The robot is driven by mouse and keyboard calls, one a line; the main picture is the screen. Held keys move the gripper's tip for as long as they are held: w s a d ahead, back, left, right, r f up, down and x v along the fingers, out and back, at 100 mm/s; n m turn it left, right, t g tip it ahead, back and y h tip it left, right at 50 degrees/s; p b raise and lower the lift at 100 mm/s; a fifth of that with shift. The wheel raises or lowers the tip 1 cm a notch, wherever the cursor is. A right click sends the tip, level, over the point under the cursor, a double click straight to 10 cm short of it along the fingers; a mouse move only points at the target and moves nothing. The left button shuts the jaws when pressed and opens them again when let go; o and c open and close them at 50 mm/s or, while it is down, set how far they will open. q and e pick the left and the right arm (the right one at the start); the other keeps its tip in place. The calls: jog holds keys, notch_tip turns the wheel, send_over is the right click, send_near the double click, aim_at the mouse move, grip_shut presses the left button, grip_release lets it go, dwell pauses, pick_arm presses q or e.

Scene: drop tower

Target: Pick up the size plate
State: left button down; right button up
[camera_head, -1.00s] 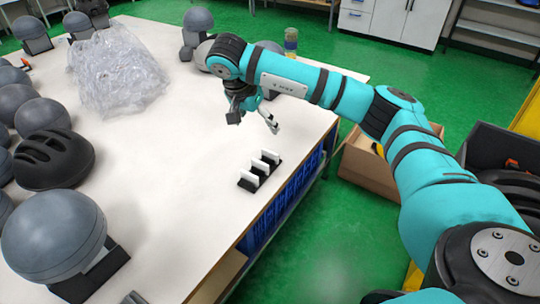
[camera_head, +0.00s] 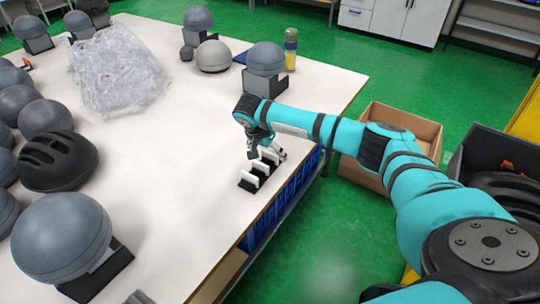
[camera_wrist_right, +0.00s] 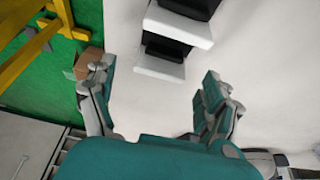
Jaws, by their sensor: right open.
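The size plates are small white upright plates in black holders, in a short row near the table's right edge. The nearest size plate (camera_head: 248,178) shows clearly in the head view, and the farther ones are partly hidden by my right gripper. My right gripper (camera_head: 267,151) is just above the far end of this row. In the right wrist view the gripper (camera_wrist_right: 155,88) is open and empty, its fingers apart. A white plate (camera_wrist_right: 160,67) with its black holder lies just ahead of the fingertips there. My left gripper is not in view.
The white table (camera_head: 170,190) is clear around the row. A black helmet (camera_head: 55,160) and several grey head forms stand at left. Crumpled clear plastic (camera_head: 118,72) lies at the back left. A cardboard box (camera_head: 418,125) is beyond the table's right edge.

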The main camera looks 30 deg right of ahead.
jog(key=shift+x, duration=0.75)
jog(key=c, duration=1)
jog(key=shift+c, duration=0.2)
jog(key=shift+r, duration=0.2)
